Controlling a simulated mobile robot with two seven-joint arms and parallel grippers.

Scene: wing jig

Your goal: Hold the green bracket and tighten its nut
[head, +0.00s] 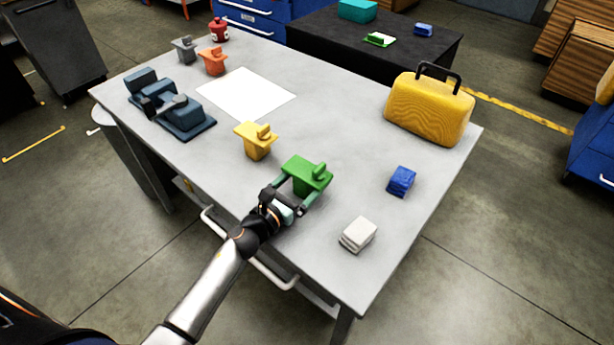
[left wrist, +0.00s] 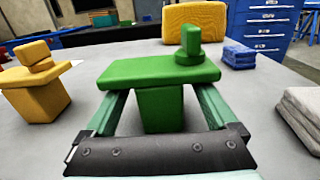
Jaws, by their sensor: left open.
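The green bracket (head: 306,174) stands upright near the table's front edge, a flat plate on a narrower block. Its nut, a green round base with an upright tab (left wrist: 190,45), sits on the plate's right part in the left wrist view. My left gripper (head: 292,197) is open, with one finger on each side of the bracket's lower block (left wrist: 160,108), under the plate. In the left wrist view gaps show between the fingers and the block; the fingertips are hidden under the plate. My right gripper is in neither view.
A yellow bracket (head: 257,140) stands just left of the green one. A blue block (head: 401,181), a stack of grey-white pieces (head: 358,234) and a yellow case (head: 430,108) are to the right. A white sheet (head: 246,94) and dark blue fixtures (head: 185,118) lie farther left.

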